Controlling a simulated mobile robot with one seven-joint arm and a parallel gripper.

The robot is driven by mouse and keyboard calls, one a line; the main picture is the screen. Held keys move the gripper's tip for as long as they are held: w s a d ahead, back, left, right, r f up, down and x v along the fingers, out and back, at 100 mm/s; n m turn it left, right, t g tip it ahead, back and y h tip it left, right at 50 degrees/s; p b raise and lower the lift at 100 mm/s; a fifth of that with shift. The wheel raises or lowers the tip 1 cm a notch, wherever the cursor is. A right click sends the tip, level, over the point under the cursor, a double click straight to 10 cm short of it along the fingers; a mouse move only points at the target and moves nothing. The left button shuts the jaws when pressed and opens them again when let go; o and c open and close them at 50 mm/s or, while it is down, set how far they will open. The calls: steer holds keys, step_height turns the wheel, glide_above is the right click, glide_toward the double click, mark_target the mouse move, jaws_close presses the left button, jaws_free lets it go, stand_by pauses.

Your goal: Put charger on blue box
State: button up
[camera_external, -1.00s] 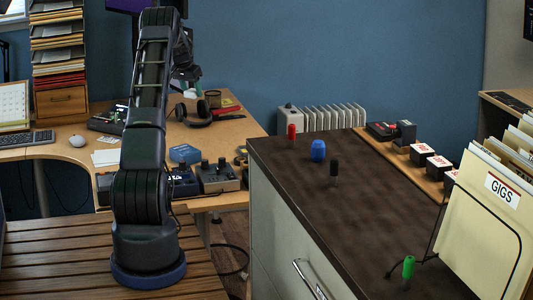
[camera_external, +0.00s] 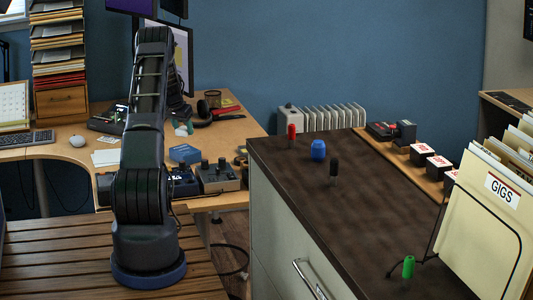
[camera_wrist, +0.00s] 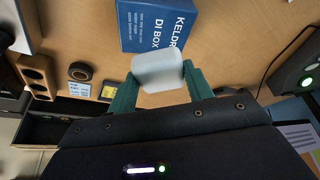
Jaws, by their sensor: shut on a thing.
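The white charger (camera_wrist: 158,72), a small rounded block, is held between the two green fingers of my gripper (camera_wrist: 159,80) in the wrist view. The blue box (camera_wrist: 152,25), lettered "DI BOX", lies just beyond the charger in that view, and the charger overlaps its lower edge. I cannot tell whether they touch. In the external view the blue box (camera_external: 185,153) sits on the wooden desk. My gripper (camera_external: 183,128) is just above and behind it, partly hidden by my arm.
In the wrist view, a wooden speaker (camera_wrist: 36,76) and a black roll (camera_wrist: 80,71) are at the left.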

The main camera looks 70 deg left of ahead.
mark_target(184, 150)
steer(key=shift+f, duration=2.8)
steer(key=o, duration=1)
steer(key=shift+f, duration=0.15)
steer(key=v, duration=1.2)
